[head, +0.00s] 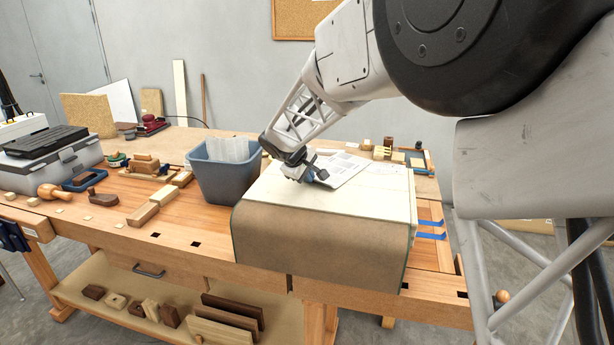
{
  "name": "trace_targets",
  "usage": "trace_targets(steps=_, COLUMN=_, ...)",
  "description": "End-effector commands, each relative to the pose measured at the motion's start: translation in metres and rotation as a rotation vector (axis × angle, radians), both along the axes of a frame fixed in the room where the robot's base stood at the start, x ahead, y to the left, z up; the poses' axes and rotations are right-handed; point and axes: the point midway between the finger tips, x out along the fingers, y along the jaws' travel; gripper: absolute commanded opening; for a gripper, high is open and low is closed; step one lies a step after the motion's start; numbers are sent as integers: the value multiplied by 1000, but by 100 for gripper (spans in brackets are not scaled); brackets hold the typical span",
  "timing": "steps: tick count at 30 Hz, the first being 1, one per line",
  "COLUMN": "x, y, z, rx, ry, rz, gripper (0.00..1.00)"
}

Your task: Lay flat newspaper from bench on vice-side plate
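A flat sheet of printed newspaper (343,167) is at the back of a pale cream board (350,202) on the bench. I cannot tell whether the sheet rests on the board or is slightly raised. My gripper (312,177) points down at the sheet's near left edge. Its fingers are small and dark here, so I cannot tell whether they are shut on the paper. A brown sheet (318,245) with a green edge hangs down in front of the board. I cannot tell which surface is the vice-side plate. A blue vice (12,236) is at the bench's left end.
A blue-grey bin (224,178) with pale sheets stands close left of the board. Wooden blocks (143,213) and hand tools lie farther left. Blue strips (431,229) are right of the board. Small blocks (384,152) stand behind the newspaper. My arm crosses the upper right.

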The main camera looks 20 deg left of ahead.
Motion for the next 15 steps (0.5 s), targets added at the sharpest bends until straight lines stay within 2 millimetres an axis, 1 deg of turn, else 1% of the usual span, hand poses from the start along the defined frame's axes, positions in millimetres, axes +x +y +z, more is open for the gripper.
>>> trace_targets(steps=8, x=0, y=0, z=-2, rx=0, ry=0, rz=0, gripper=0)
trace_targets(steps=9, x=0, y=0, z=-3, rx=0, ry=0, rz=0, gripper=2)
trace_targets(steps=14, x=0, y=0, z=-2, rx=0, ry=0, rz=0, gripper=26)
trace_targets(steps=15, x=0, y=0, z=-2, rx=0, ry=0, rz=0, gripper=26)
